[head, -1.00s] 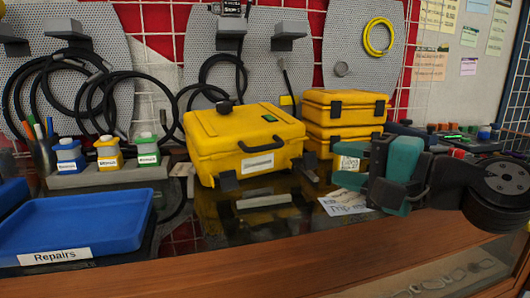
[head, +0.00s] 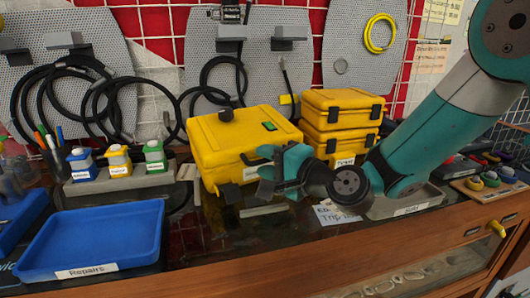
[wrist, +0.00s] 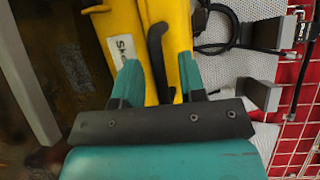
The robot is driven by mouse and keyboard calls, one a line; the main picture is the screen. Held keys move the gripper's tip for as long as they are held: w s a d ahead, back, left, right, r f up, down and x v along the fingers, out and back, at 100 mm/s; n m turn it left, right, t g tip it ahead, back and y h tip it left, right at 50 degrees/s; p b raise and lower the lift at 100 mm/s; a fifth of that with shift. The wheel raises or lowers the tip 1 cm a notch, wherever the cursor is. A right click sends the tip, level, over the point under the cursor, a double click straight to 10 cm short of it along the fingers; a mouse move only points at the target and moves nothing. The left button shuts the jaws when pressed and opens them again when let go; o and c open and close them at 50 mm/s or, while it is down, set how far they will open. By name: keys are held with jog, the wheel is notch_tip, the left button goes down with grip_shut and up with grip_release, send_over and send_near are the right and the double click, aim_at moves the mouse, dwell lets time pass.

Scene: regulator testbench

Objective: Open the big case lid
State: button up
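The big yellow case (head: 225,140) stands shut on the dark bench top, with a black knob and a green patch on its lid. My gripper (head: 268,164) is at its front, over the handle area, and hides part of the front face. In the wrist view the black handle (wrist: 157,50) runs along the yellow case (wrist: 122,15) and lies in line with the gap between my teal fingers (wrist: 159,75). The fingers are apart. I cannot tell whether they touch the handle.
Two stacked smaller yellow cases (head: 342,105) stand close on the right. A blue tray (head: 95,235) lies front left, and a rack of small bottles (head: 118,180) is behind it. Black cables (head: 110,95) hang on the back wall.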

jog(key=shift+w+a, duration=0.3)
jog(key=shift+c, duration=0.5)
grip_shut()
